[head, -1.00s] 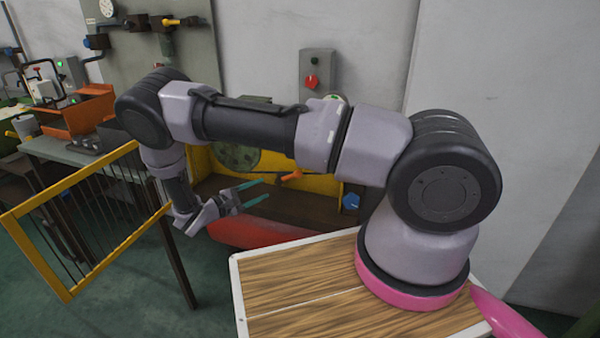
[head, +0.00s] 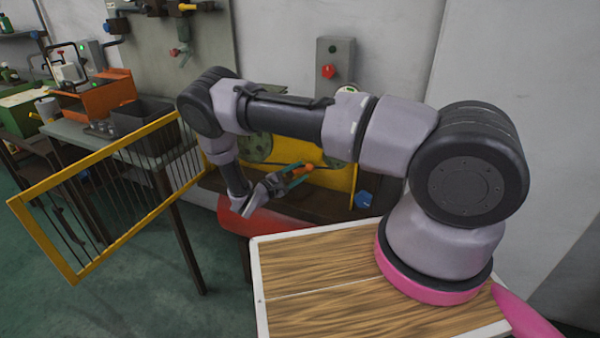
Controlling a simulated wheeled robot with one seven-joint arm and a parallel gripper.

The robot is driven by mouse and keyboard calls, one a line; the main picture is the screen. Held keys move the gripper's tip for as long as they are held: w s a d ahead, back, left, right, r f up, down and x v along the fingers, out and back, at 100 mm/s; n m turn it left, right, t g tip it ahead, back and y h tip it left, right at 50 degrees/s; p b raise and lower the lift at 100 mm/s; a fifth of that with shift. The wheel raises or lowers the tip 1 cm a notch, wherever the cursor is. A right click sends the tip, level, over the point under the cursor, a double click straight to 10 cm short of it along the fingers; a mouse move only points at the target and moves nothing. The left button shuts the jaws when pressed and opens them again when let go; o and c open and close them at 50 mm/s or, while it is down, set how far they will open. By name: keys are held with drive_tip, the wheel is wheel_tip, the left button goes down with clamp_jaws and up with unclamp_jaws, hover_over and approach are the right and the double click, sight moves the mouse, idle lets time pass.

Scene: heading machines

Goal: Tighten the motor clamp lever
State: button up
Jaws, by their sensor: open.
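An orange lever (head: 304,168), which looks like the clamp lever, sits low on the machine (head: 325,203) with the yellow panel, behind my arm. My gripper (head: 296,174) has teal fingers and is open. Its fingertips overlap the lever in the head view, one finger above it and one below. I cannot tell whether they touch it or how deep they reach around it. The lever's mount is partly hidden by the fingers, and my arm covers the upper part of the machine.
A yellow-framed barred guard (head: 40,250) stands open at the left. A blue knob (head: 363,199) is right of the lever. A grey box with a red knob (head: 328,71) hangs on the wall. A red curved part (head: 262,222) lies below my gripper. Green floor is free at lower left.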

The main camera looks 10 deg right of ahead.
drive_tip(key=shift+w+d, duration=0.15)
drive_tip(key=shift+d, duration=0.15)
clamp_jaws()
idle(1.3)
